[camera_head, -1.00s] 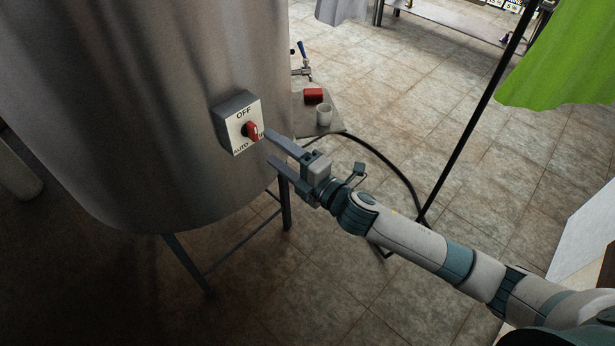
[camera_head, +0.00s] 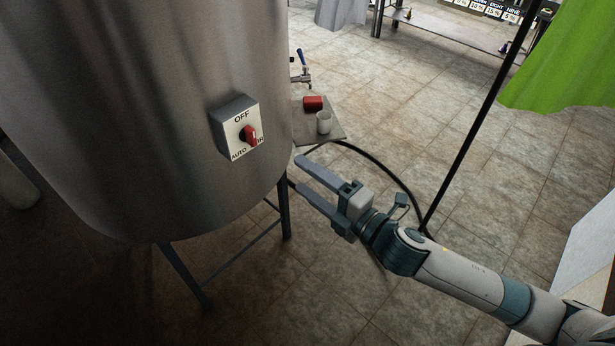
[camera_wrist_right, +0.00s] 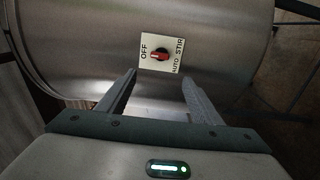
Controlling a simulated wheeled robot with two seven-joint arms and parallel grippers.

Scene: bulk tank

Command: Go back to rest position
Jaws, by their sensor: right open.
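My right gripper (camera_head: 306,182) is open and empty, to the right of and below the switch box, apart from the tank. In the right wrist view its two fingers (camera_wrist_right: 158,92) stand spread with nothing between them. The switch box (camera_head: 238,128) is on the steel tank (camera_head: 130,100), with a red knob (camera_head: 250,135) and labels OFF, AUTO and a partly hidden third. In the right wrist view the third label reads STIR, and the red knob (camera_wrist_right: 160,57) shows beyond the fingers. My left gripper is out of view.
A black hose (camera_head: 385,172) and a dark pole (camera_head: 470,130) are behind my right arm. A green cloth (camera_head: 565,60) hangs at the upper right. Tiled floor is open beyond.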

